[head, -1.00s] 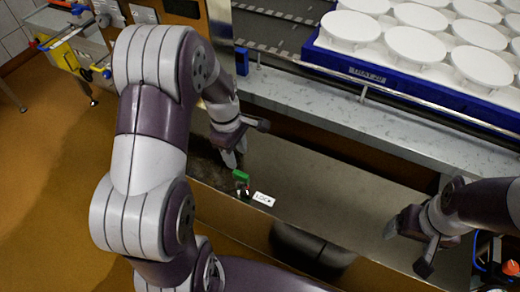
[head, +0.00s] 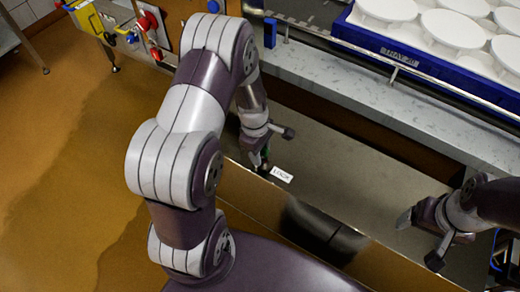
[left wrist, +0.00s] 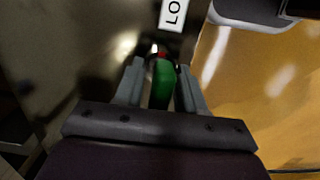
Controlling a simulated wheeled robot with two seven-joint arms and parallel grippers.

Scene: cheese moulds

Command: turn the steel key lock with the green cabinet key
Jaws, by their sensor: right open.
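The green cabinet key (left wrist: 162,85) stands in the steel key lock (left wrist: 158,52), which shows as a small dark and bright shape with a red spot beside it. My left gripper (left wrist: 161,82) has one finger on each side of the key's green head, with a narrow dark gap visible, so it looks open around it. In the head view my left gripper (head: 260,160) is down at the lock and hides most of the key. My right gripper (head: 422,238) is open and empty, over the right part of the steel panel.
A white label (head: 282,174) reading LOCK lies right beside the lock on the steel panel (head: 350,180). A conveyor rail (head: 330,85) runs behind, with a blue crate (head: 400,57) of white moulds at upper right. Orange floor (head: 70,190) lies to the left.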

